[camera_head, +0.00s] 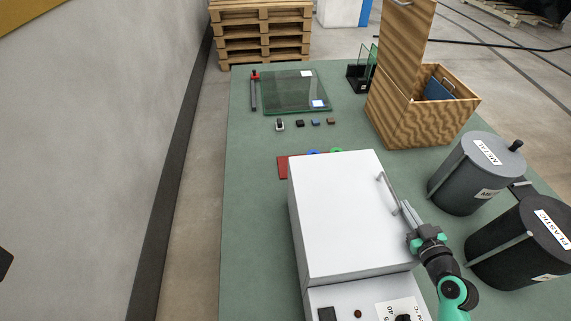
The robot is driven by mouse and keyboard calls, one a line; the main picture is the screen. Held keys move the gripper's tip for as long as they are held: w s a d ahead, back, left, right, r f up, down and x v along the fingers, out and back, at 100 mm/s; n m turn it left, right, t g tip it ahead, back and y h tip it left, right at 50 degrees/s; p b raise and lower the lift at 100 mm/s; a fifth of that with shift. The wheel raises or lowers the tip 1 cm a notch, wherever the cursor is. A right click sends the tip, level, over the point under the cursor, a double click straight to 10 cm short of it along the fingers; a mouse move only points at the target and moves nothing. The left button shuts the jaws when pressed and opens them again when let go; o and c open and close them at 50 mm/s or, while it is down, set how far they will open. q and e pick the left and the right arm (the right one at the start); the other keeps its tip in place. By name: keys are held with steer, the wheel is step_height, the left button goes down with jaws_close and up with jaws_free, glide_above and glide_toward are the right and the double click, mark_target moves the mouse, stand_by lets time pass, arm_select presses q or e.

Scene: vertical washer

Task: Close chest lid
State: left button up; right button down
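A wooden chest (417,122) with striped grain stands at the back right of the green table. Its lid (398,50) is open and stands upright, with a small metal handle (403,2) at its top edge. A blue item (437,90) shows inside the chest. My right gripper (407,212) is far in front of the chest, beside the metal handle (388,192) of a white box-shaped machine (345,215). Whether its fingers touch that handle or are parted is not clear.
Dark bins labelled METAL (465,180) and PLASTIC (520,250) stand at the right, between my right arm and the table edge. A glass plate (297,92) and several small blocks lie at the back left. The table's left strip is clear.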

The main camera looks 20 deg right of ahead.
steer(key=shift+f, duration=0.45)
step_height(320, 180, up, 6)
steer(key=p, duration=0.4)
steer(key=shift+f, duration=0.25)
steer(key=v, duration=0.3)
steer(key=p+v, duration=0.1)
steer(key=v, duration=0.6)
steer(key=shift+d+f+p, duration=0.25)
steer(key=shift+p, duration=0.05)
